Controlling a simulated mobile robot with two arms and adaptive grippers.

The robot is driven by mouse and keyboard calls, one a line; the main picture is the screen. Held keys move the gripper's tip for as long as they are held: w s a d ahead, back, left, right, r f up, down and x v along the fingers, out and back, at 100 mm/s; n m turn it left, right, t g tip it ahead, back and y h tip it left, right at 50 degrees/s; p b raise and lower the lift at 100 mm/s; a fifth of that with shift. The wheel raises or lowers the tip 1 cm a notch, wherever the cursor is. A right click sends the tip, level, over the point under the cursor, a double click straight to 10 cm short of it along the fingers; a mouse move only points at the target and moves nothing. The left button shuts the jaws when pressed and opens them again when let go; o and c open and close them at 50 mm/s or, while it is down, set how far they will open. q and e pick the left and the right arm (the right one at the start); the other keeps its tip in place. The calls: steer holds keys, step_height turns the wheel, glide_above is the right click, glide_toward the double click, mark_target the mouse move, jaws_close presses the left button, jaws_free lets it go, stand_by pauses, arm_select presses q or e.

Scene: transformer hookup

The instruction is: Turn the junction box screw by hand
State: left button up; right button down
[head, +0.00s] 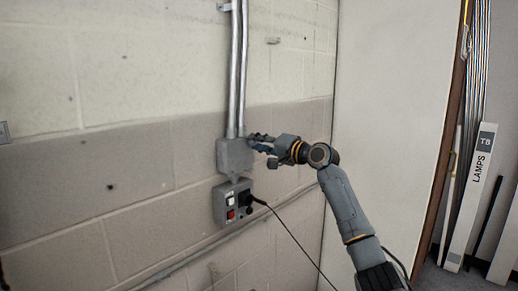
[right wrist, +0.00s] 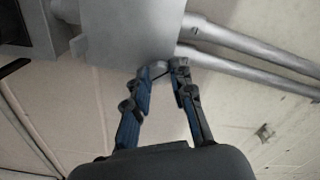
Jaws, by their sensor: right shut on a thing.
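The grey junction box (head: 235,156) is mounted on the wall below two metal conduits. In the right wrist view the box (right wrist: 125,30) fills the upper middle, with a small light-grey screw (right wrist: 158,67) on its side facing my gripper. My right gripper (head: 256,142) reaches in from the right, its fingertips at the box's right side. In the right wrist view the right gripper (right wrist: 163,70) is shut on the screw, one finger on each side. The screw is hidden in the head view. My left gripper is not in view.
Below the box is an outlet and switch unit (head: 232,203) with a black plug and hanging cable (head: 292,237). Two conduits (head: 237,70) rise above the box. A white panel (head: 390,100) and a lamp carton (head: 474,190) stand at the right.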

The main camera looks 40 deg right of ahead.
steer(key=shift+n+b, duration=2.5)
steer(key=shift+n, duration=7.1)
steer(key=c, duration=1.1)
jaws_free()
steer(key=shift+c, duration=0.2)
steer(key=s+d, duration=0.1)
steer(key=s, duration=1.1)
